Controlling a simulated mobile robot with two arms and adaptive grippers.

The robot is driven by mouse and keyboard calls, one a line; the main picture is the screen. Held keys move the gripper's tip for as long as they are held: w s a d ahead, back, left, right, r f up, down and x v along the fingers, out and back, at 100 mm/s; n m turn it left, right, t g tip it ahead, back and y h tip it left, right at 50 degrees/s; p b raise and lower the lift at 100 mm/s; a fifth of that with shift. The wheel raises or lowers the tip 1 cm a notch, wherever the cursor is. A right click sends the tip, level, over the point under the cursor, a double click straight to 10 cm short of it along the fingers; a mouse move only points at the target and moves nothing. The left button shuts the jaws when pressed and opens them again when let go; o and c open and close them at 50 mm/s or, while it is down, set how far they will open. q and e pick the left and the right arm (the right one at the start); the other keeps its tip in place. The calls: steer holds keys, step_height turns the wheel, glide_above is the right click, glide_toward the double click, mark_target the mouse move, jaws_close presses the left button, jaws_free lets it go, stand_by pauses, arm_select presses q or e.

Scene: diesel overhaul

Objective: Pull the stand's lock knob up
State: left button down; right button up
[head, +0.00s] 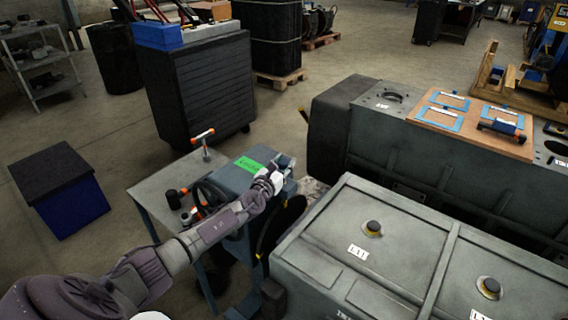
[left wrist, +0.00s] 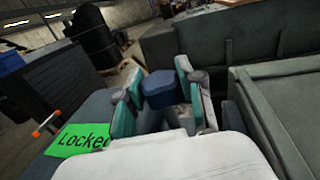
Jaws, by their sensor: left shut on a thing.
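The stand (head: 232,178) is a blue-grey block with a green label (head: 250,166) on top. In the left wrist view the label (left wrist: 80,139) reads "Locked". The lock knob (left wrist: 159,86) is a dark blue piece between the teal-padded fingers of my left gripper (left wrist: 160,92). In the head view my left gripper (head: 284,164) is at the stand's right end, shut on the knob, and the knob itself is hard to make out there. Whether the knob is up or down cannot be told. My right gripper is not in view.
A grey side table (head: 160,188) with an orange-handled tool (head: 204,142) and other tools adjoins the stand on the left. A large grey engine cover (head: 410,235) stands close on the right, with a grey engine block (head: 400,145) behind. A dark blue box (head: 62,195) is on the floor at left.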

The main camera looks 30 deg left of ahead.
mark_target(284, 161)
arm_select(q)
step_height(284, 161, up, 3)
steer(key=shift+r+p, duration=0.1)
steer(key=shift+p, duration=0.7)
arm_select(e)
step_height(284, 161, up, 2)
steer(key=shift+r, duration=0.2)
arm_select(q)
steer(key=c, duration=0.7)
jaws_free()
steer(key=shift+s+f, duration=0.25)
steer(key=s+d, duration=0.1)
steer(key=s, duration=1)
steer(key=shift+s+d+r, duration=0.15)
steer(key=shift+s+d, duration=0.05)
